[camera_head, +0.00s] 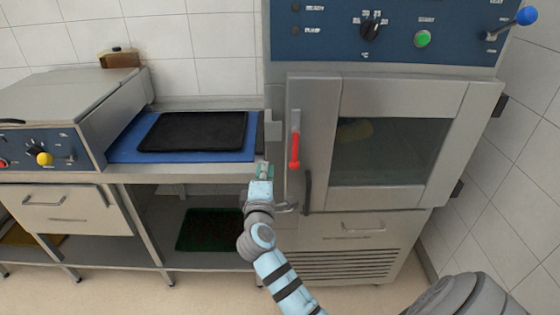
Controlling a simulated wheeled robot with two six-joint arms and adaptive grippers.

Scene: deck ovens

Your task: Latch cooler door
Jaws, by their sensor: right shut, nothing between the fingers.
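The cooler door (318,110) is a steel door with a dark glass window (390,150), on the cabinet at right. A red latch lever (295,150) hangs straight down on its left side. A dark bar handle (308,192) sits below and to the right of the lever. The door looks closed or nearly so; I cannot tell whether the latch is engaged. My right gripper (264,170) is shut and empty, left of the lever and apart from it, near the cabinet's left edge. My left gripper is not in view.
A blue control panel (330,35) with a green button and a blue-knobbed lever (526,16) sits above the door. At left, a black tray (195,131) lies on a blue mat (128,150) on the steel counter.

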